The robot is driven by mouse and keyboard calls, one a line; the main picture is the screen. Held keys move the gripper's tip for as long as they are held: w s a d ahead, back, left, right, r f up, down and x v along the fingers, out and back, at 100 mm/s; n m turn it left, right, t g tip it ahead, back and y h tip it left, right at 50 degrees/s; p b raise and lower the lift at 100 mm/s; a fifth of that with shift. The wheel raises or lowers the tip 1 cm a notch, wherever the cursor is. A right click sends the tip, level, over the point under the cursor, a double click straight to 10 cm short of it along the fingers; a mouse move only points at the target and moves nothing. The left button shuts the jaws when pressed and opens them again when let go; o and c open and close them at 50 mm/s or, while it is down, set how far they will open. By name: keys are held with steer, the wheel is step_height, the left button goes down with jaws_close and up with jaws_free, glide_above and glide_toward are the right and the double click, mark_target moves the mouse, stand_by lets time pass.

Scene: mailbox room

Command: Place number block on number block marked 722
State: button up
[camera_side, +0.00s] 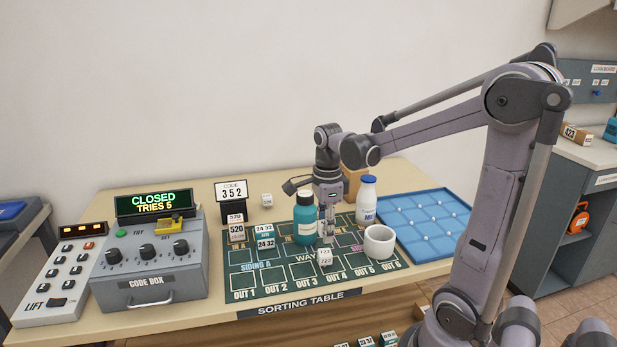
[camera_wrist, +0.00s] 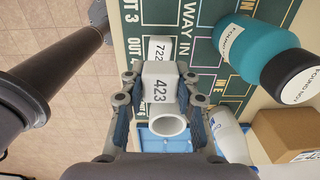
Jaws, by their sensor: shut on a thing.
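My gripper (camera_side: 326,222) points down over the sorting table, just behind the teal bottle in the side view. In the wrist view its fingers (camera_wrist: 159,90) are shut on a white number block marked 423 (camera_wrist: 160,84). The white number block marked 722 (camera_side: 325,258) sits on the green mat near OUT 4. It also shows in the wrist view (camera_wrist: 158,50), just beyond the held block and partly covered by it. The held block appears above the mat; the exact gap to the 722 block cannot be told.
A teal bottle (camera_side: 305,219) stands close left of my gripper; a white mug (camera_side: 380,242) and white bottle (camera_side: 366,201) stand to the right. Stacked blocks (camera_side: 237,231) are at the mat's left. A blue tray (camera_side: 425,248) lies right, the code box (camera_side: 150,262) left.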

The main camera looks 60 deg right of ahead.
steer(key=shift+f, duration=1.9)
steer(key=shift+f, duration=0.1)
steer(key=o, duration=0.9)
